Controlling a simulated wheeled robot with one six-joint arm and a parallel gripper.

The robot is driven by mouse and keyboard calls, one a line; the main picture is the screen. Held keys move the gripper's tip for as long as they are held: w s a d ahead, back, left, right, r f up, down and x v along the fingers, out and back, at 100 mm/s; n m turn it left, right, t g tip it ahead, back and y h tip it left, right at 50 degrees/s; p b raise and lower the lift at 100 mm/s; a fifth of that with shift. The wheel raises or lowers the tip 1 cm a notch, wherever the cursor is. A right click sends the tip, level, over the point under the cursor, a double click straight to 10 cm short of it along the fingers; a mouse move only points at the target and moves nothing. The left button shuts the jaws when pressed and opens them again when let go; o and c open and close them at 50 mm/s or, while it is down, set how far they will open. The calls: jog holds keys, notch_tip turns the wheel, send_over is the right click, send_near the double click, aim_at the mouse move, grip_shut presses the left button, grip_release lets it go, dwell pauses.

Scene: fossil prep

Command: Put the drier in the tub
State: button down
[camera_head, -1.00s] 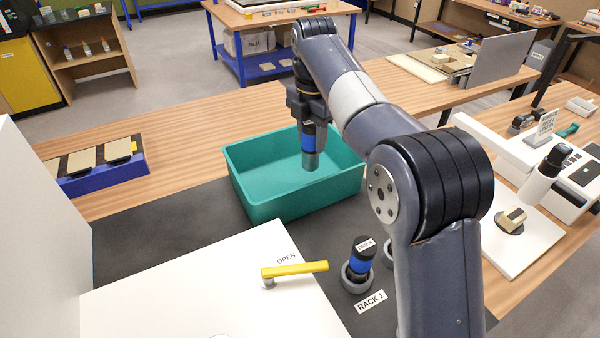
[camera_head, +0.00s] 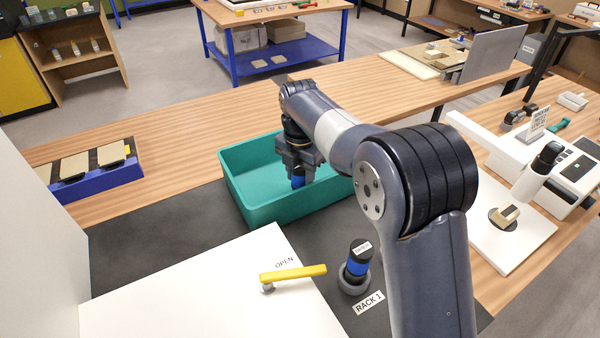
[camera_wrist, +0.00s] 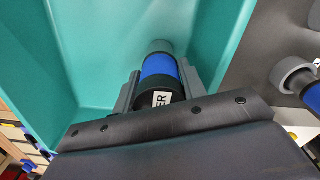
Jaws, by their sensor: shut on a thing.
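The drier is a black cylinder with a blue band and a grey end; its blue part (camera_head: 298,176) shows below my gripper (camera_head: 297,165) in the head view. My gripper is shut on the drier and holds it upright inside the teal tub (camera_head: 240,185), below the rim level. In the wrist view the drier (camera_wrist: 160,70) sits between the two fingers, with part of a label ending in "ER" showing. Its grey end points to the tub floor (camera_wrist: 100,60); I cannot tell whether it touches.
A similar black and blue cylinder (camera_head: 358,262) stands in a grey ring by the "RACK 1" label (camera_head: 369,302). A white panel with a yellow handle (camera_head: 295,273) is at the front. A blue tray (camera_head: 95,185) lies left.

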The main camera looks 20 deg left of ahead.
jog(key=shift+f, duration=0.1)
jog(key=c, duration=1.1)
grip_release()
jog(key=shift+c, duration=0.2)
notch_tip(320, 180, up, 12)
jog(key=shift+r+b, duration=0.15)
jog(key=shift+b, duration=0.15)
jog(key=shift+f, duration=4.55)
